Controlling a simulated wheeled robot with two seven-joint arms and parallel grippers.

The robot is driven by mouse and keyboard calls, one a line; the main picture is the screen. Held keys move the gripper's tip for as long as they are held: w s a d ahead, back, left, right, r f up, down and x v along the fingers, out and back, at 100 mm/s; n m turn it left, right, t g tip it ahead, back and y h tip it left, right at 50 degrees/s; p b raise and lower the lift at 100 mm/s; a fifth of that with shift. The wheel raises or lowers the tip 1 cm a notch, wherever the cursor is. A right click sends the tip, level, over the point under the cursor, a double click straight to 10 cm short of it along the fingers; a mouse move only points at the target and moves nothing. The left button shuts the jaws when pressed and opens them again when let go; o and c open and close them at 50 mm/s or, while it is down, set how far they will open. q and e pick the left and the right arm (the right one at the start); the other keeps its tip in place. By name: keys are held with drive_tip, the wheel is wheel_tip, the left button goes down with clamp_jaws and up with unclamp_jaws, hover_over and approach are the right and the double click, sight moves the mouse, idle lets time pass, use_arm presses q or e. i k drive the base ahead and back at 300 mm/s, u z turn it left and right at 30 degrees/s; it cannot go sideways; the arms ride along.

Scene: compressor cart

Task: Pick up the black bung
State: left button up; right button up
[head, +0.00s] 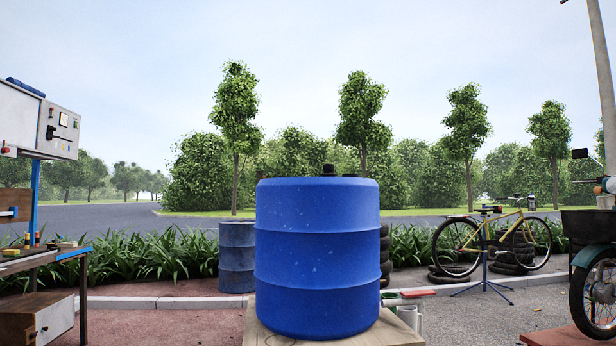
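A small black bung (328,169) stands up from the top of a large blue drum (318,260) in the middle of the head view. I see the drum's top nearly edge-on, so only the bung's upper part shows, and I cannot tell how it is seated. Neither of my grippers is in view.
The drum stands on a pale wooden top (385,335). A workbench (45,258) with tools and a grey control box is at the left. A smaller blue barrel (237,262) and stacked tyres stand behind. A yellow bicycle (490,243) and a motorbike wheel (597,293) are at the right.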

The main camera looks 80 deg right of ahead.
sight(329, 168)
drive_tip(key=z, duration=2.35)
